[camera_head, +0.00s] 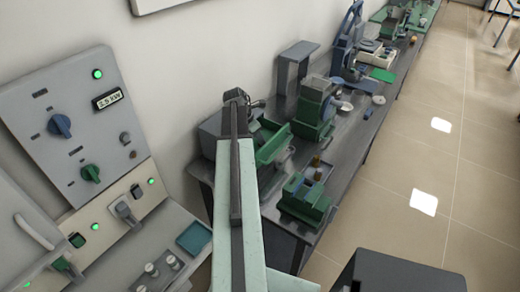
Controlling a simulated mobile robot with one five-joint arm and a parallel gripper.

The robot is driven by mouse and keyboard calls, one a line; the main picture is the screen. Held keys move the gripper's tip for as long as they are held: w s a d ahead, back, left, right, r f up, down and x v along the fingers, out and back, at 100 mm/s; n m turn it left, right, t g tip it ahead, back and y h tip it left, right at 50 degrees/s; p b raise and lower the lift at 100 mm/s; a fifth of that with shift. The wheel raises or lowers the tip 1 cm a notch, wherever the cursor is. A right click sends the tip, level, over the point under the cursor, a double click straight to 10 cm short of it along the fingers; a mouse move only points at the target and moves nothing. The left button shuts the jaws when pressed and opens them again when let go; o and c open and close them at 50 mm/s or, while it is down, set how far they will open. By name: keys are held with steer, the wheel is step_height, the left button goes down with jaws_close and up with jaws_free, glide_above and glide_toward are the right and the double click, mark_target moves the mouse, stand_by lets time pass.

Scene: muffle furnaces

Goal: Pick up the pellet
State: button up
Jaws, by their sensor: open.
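My pale green arm reaches up from the bottom middle of the head view. My gripper (237,97) is at its dark far end, small, in front of the pale wall and the back edge of the bench. Its fingers are too small to make out clearly, and I see nothing held in it. I cannot make out a pellet for certain. Small items lie on the dark workbench (345,135), but none is clear enough to name as the pellet. My arm hides part of the bench's near left end.
A grey control panel (75,115) with knobs and green lights stands at left, with a blue tray (194,238) beside it. Green machines (314,110) and a green vise-like fixture (306,200) stand on the bench. The tiled floor (445,110) at right is open.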

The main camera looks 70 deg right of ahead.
steer(key=b+x, duration=0.1)
steer(key=x, duration=0.1)
steer(key=shift+f, duration=0.35)
steer(key=shift+r, duration=0.2)
jaws_close()
steer(key=shift+r, duration=0.1)
